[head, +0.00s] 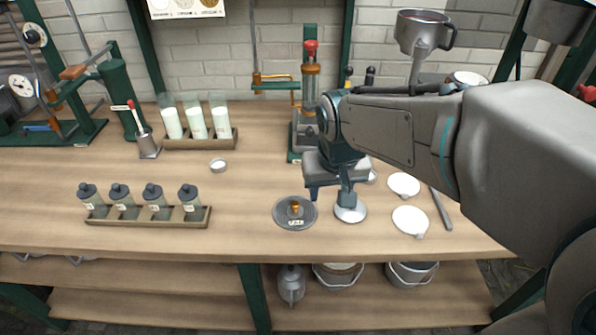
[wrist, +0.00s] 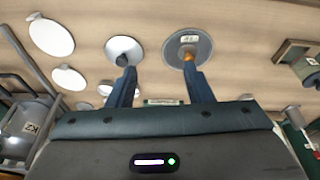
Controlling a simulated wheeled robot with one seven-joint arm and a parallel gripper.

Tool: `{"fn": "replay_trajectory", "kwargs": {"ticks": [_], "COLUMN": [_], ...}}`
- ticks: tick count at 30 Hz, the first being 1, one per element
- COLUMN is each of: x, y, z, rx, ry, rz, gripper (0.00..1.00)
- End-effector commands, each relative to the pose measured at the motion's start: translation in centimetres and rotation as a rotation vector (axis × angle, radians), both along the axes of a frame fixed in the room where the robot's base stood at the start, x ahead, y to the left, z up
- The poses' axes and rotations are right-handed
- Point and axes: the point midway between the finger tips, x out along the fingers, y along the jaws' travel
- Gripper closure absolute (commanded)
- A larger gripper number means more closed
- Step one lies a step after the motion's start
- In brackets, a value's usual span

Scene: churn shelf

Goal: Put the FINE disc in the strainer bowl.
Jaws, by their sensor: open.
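A dark grey round disc (head: 281,216) with an orange knob and a small label lies on the bench; the label is too small to read surely. It also shows in the wrist view (wrist: 203,52). Beside it to the right lies a paler disc (head: 357,216) with a grey knob, also in the wrist view (wrist: 116,46). My gripper (head: 329,195) is open and empty, its blue fingers above the bench near these two discs. In the wrist view its fingertips (wrist: 160,70) point at them, one towards each. A metal bowl with a handle (head: 422,32), possibly the strainer bowl, stands high at the back right.
Pale flat discs (head: 410,220) and a dark rod (head: 440,208) lie right of the gripper. A green press (head: 310,90) stands behind. A rack of capped bottles (head: 150,217) and a rack of white-filled glasses (head: 200,143) stand left. The bench between is mostly clear.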

Motion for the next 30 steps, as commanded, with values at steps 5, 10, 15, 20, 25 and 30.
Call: {"fn": "replay_trajectory", "kwargs": {"ticks": [5, 10, 15, 20, 25, 30], "x": [3.8, 5.1, 5.9, 6.7, 7.1, 7.4], "y": [4.3, 5.8, 5.9, 6.0, 6.1, 6.2], "z": [0.5, -0.3, -3.4, -6.2, -7.7, -8.9], "rx": [0.005, 0.008, 0.009, 0.008, 0.008, 0.008], "ry": [-0.015, -0.019, -0.017, -0.019, -0.021, -0.019], "rz": [0.047, 0.058, 0.058, 0.057, 0.057, 0.057], "gripper": [0.54, 0.54, 0.54, 0.54, 0.54, 0.54]}}
